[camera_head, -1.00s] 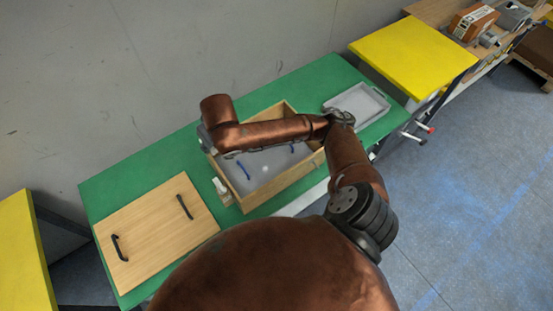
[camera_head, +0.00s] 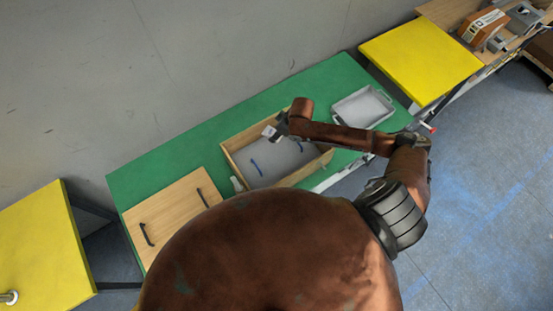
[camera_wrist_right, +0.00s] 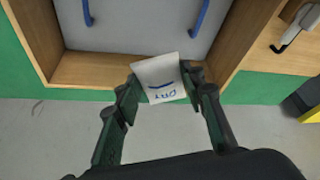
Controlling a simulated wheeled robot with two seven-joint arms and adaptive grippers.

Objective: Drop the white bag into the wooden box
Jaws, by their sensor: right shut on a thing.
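A small white bag (camera_head: 269,132) with blue print is in the jaws of my right gripper (camera_head: 274,131). In the right wrist view the bag (camera_wrist_right: 161,79) is tilted between the two dark fingertips (camera_wrist_right: 165,82). The wooden box (camera_head: 238,139) stands on the green table, open at the top, with a grey inside floor. The bag appears over the box's wall-side edge in both views; its height above the rim is hard to tell. My right forearm crosses over the right part of the box. My left gripper is out of view.
Blue strips (camera_head: 256,167) lie on the box floor. A wooden board with black handles (camera_head: 172,214) lies left of the box, a grey tray (camera_head: 362,108) to its right. A small white object (camera_head: 237,184) stands by the box's left corner. A grey wall rises behind the table.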

